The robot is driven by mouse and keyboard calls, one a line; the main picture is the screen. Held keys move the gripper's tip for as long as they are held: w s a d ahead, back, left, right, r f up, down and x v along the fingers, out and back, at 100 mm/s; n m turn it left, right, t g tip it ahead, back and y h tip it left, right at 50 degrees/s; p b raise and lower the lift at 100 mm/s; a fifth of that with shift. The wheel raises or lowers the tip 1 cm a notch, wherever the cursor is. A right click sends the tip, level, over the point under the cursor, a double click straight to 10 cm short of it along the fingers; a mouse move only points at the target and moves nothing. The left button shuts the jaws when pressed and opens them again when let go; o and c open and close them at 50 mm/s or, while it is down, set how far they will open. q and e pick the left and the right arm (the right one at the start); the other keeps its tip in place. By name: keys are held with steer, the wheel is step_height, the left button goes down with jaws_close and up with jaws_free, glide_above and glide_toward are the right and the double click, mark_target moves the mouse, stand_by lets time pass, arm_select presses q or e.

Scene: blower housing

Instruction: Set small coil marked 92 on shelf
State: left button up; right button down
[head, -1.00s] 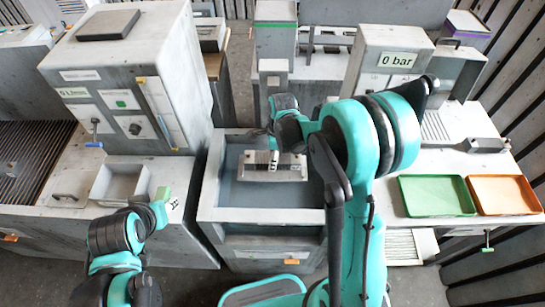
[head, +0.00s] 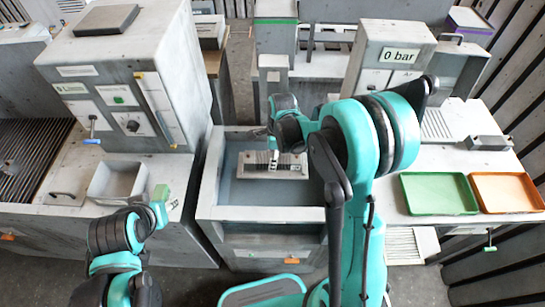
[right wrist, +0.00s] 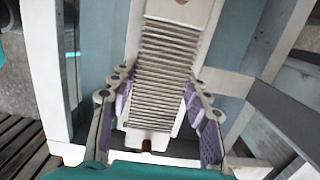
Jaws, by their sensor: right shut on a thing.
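A small finned metal coil (head: 258,170) is over the grey open basin (head: 210,205) in the head view. A pale label shows on it, too small to read. My right gripper (head: 273,160) reaches down to it from the right arm. In the right wrist view the coil's ribbed body (right wrist: 170,70) lies between the two purple-padded fingers of the right gripper (right wrist: 160,125), which is shut on it. My left gripper (head: 161,196), with green at its tip, is beside the left bench, away from the coil; its opening is unclear. I cannot tell which surface is the shelf.
A tall grey cabinet (head: 120,85) and a small open bin (head: 118,180) stand at left. At right, a green tray (head: 438,194) and an orange tray (head: 507,192) lie on a bench near the "0 bar" unit (head: 385,60). My right arm crosses in front of the basin's right side.

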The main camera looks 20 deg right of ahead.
steer(key=shift+f, duration=0.2)
stand_by(0.4)
steer(key=shift+f+b, duration=0.15)
steer(key=shift+b, duration=0.25)
steer(key=shift+f, duration=0.2)
stand_by(0.5)
steer(key=c, duration=0.6)
jaws_free()
steer(key=shift+c, duration=0.2)
step_height(320, 180, up, 12)
steer(key=d, duration=0.1)
steer(key=shift+s, duration=0.25)
